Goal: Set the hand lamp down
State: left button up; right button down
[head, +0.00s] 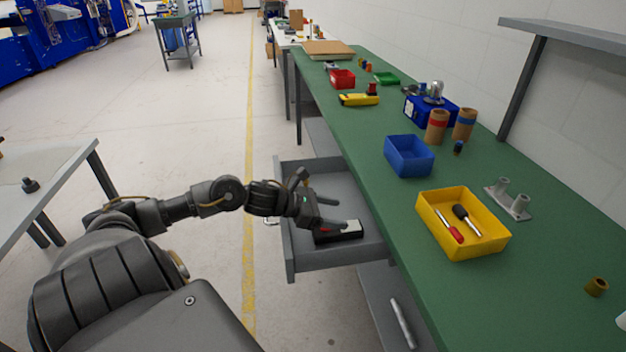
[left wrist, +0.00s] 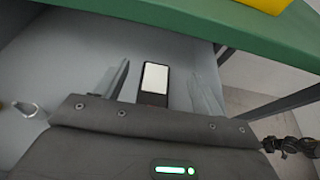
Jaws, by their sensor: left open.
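The hand lamp (head: 343,232), a dark block with a white face and a red part, lies in the open grey drawer (head: 290,263) under the green workbench. My left gripper (head: 325,212) is over the drawer, just above the lamp, with its fingers apart. In the left wrist view the lamp (left wrist: 154,82) shows its white panel and dark body between the two open fingers (left wrist: 160,90), with gaps on both sides. The lamp's near end is hidden by the gripper body. My right gripper is not in view.
The green bench (head: 385,215) runs along the drawer's right side, its edge overhanging. On it stand a yellow bin (head: 430,228) with two tools, a blue bin (head: 409,156) and cardboard tubes (head: 437,127). The drawer floor left of the lamp looks mostly clear. Open floor lies left.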

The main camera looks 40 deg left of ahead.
pick_arm(q)
jog(key=shift+r+p, duration=0.6)
jog(key=shift+r, duration=0.2)
jog(key=shift+s+a+f+b, duration=0.35)
jog(key=shift+s+b, duration=0.15)
jog(key=shift+b, duration=0.05)
jog(key=v, duration=0.2)
jog(key=shift+s+r, duration=0.15)
jog(key=shift+s, duration=0.1)
jog(key=p+v, duration=0.1)
jog(key=v, duration=0.7)
jog(key=shift+a+r+p, duration=0.15)
jog(key=shift+r+p, duration=0.1)
jog(key=shift+p, duration=0.05)
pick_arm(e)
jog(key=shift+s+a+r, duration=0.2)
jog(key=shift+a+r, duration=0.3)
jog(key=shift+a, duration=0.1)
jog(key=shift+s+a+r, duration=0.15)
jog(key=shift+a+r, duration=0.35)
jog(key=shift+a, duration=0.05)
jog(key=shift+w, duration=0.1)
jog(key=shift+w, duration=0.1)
